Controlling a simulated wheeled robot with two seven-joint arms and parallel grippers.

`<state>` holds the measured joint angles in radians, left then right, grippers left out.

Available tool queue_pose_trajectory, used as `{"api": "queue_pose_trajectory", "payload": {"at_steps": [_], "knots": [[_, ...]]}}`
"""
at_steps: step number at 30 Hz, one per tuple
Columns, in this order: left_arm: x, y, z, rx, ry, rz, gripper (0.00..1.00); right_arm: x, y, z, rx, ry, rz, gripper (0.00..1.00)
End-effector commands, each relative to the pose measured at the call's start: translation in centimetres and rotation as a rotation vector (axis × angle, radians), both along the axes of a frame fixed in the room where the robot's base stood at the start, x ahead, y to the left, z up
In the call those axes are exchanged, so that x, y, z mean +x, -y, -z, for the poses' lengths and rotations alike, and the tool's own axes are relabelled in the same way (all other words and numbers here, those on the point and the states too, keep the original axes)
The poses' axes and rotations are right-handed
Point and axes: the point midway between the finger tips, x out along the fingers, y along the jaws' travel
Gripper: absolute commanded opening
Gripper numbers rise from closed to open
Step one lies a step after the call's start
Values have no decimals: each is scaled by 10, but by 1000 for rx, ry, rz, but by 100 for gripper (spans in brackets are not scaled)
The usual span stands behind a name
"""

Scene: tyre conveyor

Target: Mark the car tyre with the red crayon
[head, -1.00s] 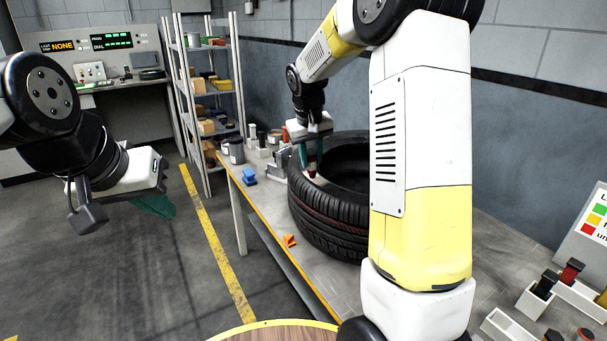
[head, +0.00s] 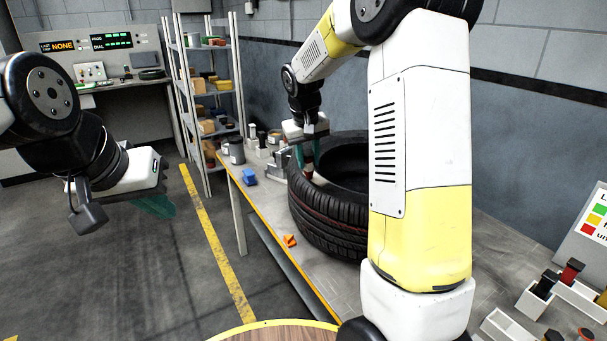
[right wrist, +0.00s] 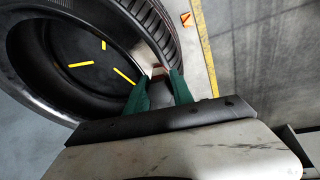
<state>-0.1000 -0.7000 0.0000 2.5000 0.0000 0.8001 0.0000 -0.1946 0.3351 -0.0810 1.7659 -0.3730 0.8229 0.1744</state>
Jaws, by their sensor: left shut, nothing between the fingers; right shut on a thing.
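The black car tyre (head: 330,222) lies on its side on the bench, with a thin red line around its tread. It fills the upper left of the right wrist view (right wrist: 165,25). My left gripper (head: 155,206) is shut and empty over the floor at left.
The bench (head: 262,215) carries a blue item (head: 249,177), an orange item (head: 290,240) and grey cans (head: 236,151) behind. Several short yellow bars (right wrist: 81,65) show inside the tyre's opening. A shelf rack (head: 210,100) stands behind; trays (head: 548,300) lie at right.

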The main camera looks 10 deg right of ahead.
Motion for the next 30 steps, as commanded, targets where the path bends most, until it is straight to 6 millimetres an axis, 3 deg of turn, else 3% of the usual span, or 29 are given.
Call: {"api": "queue_pose_trajectory", "payload": {"at_steps": [30], "knots": [[0, 0, 0, 0, 0, 0, 0, 4, 13, 1, -2, -1, 3, 0]]}}
